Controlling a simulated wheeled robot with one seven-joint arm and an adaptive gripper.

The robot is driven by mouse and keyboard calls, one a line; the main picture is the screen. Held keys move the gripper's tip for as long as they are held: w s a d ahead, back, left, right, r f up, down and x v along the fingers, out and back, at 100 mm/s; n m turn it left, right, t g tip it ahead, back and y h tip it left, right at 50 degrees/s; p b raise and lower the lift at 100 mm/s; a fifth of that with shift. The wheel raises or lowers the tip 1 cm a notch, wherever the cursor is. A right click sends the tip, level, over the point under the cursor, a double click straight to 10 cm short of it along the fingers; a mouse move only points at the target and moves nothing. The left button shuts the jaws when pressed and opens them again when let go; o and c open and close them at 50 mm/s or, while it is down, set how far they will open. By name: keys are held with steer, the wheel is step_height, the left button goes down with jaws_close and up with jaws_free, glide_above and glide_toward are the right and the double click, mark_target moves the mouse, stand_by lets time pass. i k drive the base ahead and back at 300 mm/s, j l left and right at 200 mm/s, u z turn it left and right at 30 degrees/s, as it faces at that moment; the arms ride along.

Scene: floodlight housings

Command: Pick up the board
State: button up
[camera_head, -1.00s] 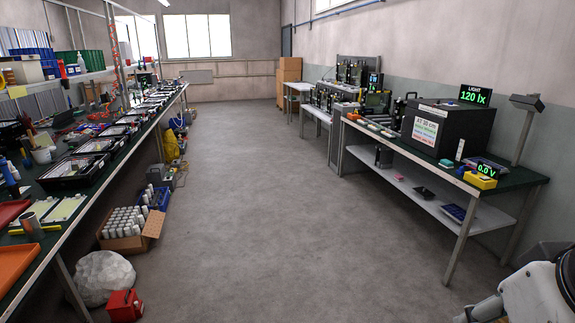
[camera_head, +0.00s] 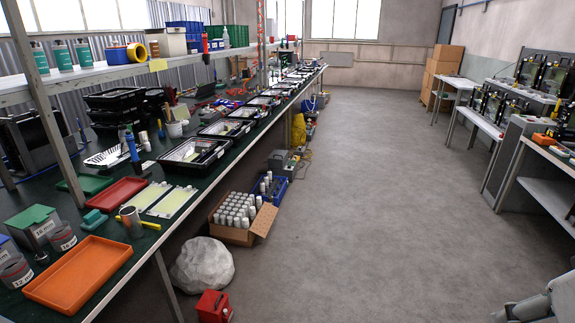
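Two flat pale yellow-green panels, which look like boards, lie side by side on the long green-topped bench at the left in the head view: a right panel (camera_head: 173,202) and a left panel (camera_head: 147,196). I cannot tell which one the task means, or whether a board also lies elsewhere. Only a white piece of my own arm shows at the bottom right corner, far from the panels. My gripper's fingers are not visible.
A carton of white cylinders (camera_head: 238,216), a white rock-like lump (camera_head: 202,264) and a red box (camera_head: 214,307) stand on the floor by the bench. The aisle is clear.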

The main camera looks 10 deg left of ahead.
mark_target(170, 205)
steer(key=i+u, duration=0.2)
steer(key=i, duration=0.45)
steer(key=i+l+u, duration=0.2)
steer(key=i, duration=0.4)
steer(key=i+l+u, duration=0.15)
steer(key=i, duration=0.45)
steer(key=i+u, duration=0.4)
steer(key=i, duration=0.15)
steer(key=i+u, duration=0.45)
steer(key=i, duration=0.4)
